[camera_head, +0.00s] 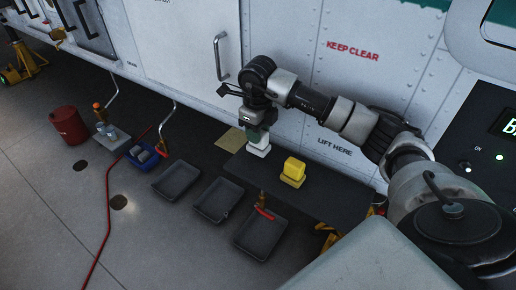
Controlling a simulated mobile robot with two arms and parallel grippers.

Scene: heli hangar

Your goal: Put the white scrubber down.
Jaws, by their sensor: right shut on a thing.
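My right gripper (257,130) is shut on the white scrubber (259,149), which has a dark green upper part. It points down and holds the scrubber roughly upright at the left part of the dark table (325,191). I cannot tell whether the scrubber's underside touches the tabletop. The gripper's fingers are small here and partly merge with the scrubber's top. My left gripper is out of view.
A yellow block-like object (293,172) stands on the table, right of the scrubber. Three grey trays, one of them here (217,200), lie on the floor in front. The white panelled wall (300,60) rises close behind.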

